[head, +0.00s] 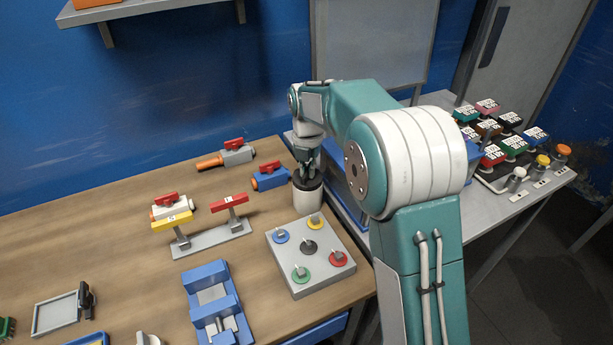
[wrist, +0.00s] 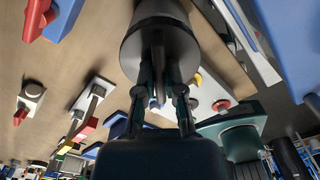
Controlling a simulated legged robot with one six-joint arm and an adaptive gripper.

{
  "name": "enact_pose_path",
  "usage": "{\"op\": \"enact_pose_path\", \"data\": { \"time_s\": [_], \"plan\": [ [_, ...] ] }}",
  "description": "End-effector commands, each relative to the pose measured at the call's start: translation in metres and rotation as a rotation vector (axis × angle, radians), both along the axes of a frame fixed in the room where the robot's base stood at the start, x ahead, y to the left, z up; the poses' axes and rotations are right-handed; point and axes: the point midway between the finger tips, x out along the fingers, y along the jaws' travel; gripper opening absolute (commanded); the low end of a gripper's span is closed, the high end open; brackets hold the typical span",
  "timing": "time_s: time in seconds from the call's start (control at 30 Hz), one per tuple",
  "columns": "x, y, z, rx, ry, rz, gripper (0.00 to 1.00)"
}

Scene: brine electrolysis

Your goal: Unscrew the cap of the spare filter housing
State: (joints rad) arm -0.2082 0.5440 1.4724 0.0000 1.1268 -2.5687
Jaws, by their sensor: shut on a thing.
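The spare filter housing (head: 308,197) is a white cylinder with a dark cap (head: 308,178), standing upright at the right back of the wooden table. My gripper (head: 308,173) points down over it, with its fingers at the cap. In the wrist view the dark cap (wrist: 158,40) fills the top middle, and my gripper (wrist: 165,95) is shut on its narrow raised middle part. The cap's thread and whether it sits fully on the housing cannot be seen.
A blue valve (head: 270,178) with a red handle stands close left of the housing. A grey panel (head: 297,290) with coloured knobs lies in front. A blue case (head: 345,190) is close on the right. Bare tabletop (head: 140,240) lies to the left.

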Motion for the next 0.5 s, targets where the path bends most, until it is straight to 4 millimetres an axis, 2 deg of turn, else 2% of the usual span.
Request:
{"op": "enact_pose_path", "data": {
  "time_s": [0.2, 0.43, 0.5],
  "plan": [
    [0.0022, 0.0004, 0.0013, 0.001, -0.010, 0.183, 0.00],
    [0.0023, 0.0004, 0.0014, 0.002, -0.010, 0.193, 0.00],
    [0.0022, 0.0004, 0.0013, 0.001, -0.010, 0.192, 0.39]
  ]
}}
